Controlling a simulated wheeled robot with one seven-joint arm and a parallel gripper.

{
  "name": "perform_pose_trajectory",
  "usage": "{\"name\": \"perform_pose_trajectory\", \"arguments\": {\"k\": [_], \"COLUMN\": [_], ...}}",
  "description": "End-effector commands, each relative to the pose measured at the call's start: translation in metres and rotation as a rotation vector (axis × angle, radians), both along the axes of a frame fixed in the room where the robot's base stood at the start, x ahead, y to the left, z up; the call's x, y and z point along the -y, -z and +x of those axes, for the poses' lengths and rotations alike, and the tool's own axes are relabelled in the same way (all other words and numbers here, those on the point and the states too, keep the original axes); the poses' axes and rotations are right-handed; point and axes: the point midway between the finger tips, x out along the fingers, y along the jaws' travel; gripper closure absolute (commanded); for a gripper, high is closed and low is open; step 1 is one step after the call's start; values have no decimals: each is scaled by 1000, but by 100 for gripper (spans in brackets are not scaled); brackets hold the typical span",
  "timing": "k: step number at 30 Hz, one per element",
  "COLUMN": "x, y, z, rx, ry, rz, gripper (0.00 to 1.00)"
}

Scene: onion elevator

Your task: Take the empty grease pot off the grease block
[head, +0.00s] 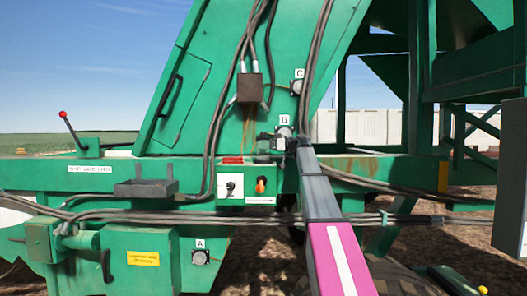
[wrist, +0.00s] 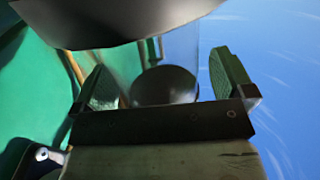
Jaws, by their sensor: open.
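In the wrist view a clear cylindrical pot (wrist: 181,52) with a dark cap or rim (wrist: 130,22) and a dark disc inside (wrist: 165,84) sits between my gripper's fingers. My gripper (wrist: 165,80) is open, with one green-padded finger on each side of the pot; gaps show on both sides. In the head view my gripper (head: 281,142) is at the machine's green face, at the round pot on the middle block (head: 284,131), whose letter I cannot read surely. My gripper partly hides that block. Similar round pots sit at label C (head: 297,87) above and label A (head: 200,257) below.
Cables (head: 225,105) and a brown junction box (head: 250,88) are close above left. A small grey tray (head: 146,188) and a switch panel (head: 246,187) are on the beam to the left. Pipes (head: 150,215) run along the machine below.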

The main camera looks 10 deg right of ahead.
Motion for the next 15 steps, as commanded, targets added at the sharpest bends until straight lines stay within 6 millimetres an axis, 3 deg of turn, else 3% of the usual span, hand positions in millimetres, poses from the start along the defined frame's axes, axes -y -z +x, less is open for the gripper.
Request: {"name": "perform_pose_trajectory", "arguments": {"k": [5, 10, 11, 15], "x": [0, 0, 0, 0], "y": [0, 0, 0, 0], "z": [0, 0, 0, 0], "rx": [0, 0, 0, 0], "ry": [0, 0, 0, 0], "rz": [0, 0, 0, 1], "gripper": [0, 55, 59, 59]}}
